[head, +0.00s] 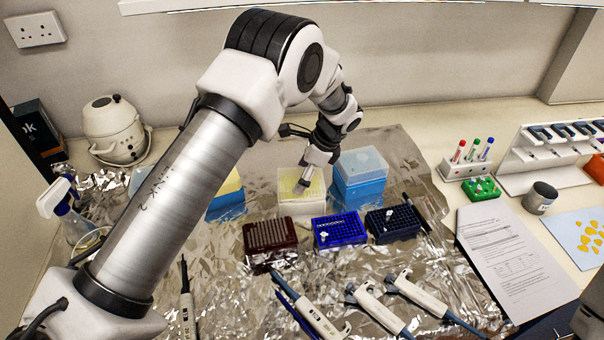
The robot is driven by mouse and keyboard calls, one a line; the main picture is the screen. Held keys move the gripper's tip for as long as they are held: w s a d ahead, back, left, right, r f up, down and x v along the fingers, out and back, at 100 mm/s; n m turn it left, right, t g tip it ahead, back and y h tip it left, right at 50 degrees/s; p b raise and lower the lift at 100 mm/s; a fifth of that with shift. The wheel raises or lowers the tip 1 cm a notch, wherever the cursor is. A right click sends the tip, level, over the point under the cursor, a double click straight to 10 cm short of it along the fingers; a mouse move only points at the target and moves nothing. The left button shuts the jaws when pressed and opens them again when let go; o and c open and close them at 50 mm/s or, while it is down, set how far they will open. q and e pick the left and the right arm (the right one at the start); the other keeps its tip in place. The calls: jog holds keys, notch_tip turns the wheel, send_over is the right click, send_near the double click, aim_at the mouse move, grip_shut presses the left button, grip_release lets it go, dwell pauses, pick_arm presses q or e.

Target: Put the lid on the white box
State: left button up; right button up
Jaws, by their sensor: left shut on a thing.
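The white box (301,208) stands on the foil-covered bench near the middle, with a pale yellow top inside its rim. My left gripper (302,186) reaches down over this box from above. It is shut on what looks like the clear lid (288,176), which is hard to tell apart from the box top. The lid appears to be at or just above the box rim; I cannot tell whether it touches. The gripper hides part of the lid and box. My right gripper is not in view.
A blue box with a clear lid (360,178) stands close on the right. A blue box with a yellow top (228,195) is partly behind my arm. Brown (270,235), blue (338,230) and dark (395,223) tube racks stand in front, with several pipettes nearer.

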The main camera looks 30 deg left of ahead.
pick_arm(q)
jog(key=shift+f, duration=0.2)
jog(key=shift+f, duration=0.2)
jog(key=shift+f, duration=0.1)
dwell(0.3)
jog(key=o, duration=0.6)
jog(key=shift+o, duration=0.2)
jog(key=v, duration=1.2)
